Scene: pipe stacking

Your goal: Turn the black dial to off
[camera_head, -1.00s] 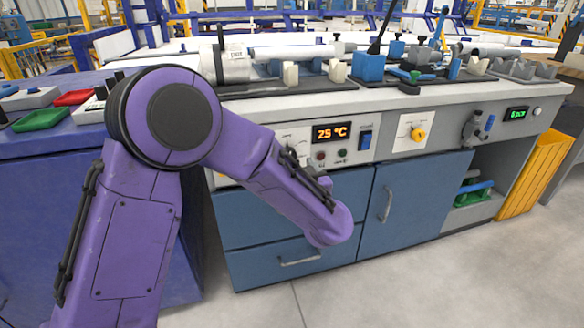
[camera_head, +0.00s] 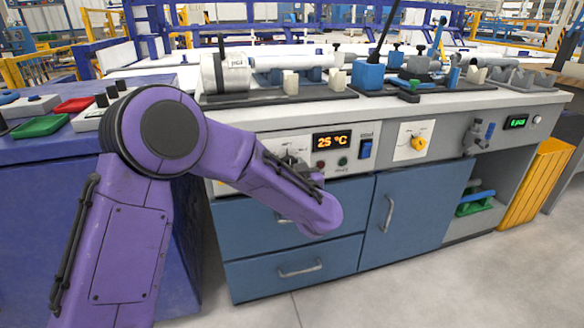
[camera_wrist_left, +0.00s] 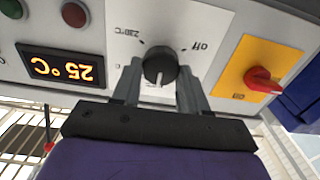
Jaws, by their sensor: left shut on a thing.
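The black dial (camera_wrist_left: 159,66) is on the pale control panel in the left wrist view, which shows the panel upside down. My left gripper (camera_wrist_left: 160,74) has one finger on each side of the dial and is shut on it. The dial's white mark points down in that picture, away from the "off" label (camera_wrist_left: 195,46) at its upper right. A "230°C" label (camera_wrist_left: 127,31) is at its upper left. In the head view my purple left arm crosses in front of the panel and mostly hides the dial and fingers. My right gripper is not in view.
A lit display (camera_head: 332,141) reads 25 °C beside the dial, with a red and a green button below it. A red switch on a yellow plate (camera_wrist_left: 246,74) is on the dial's other side. Blue drawers (camera_head: 290,262) are below; pipes and clamps stand on the worktop above.

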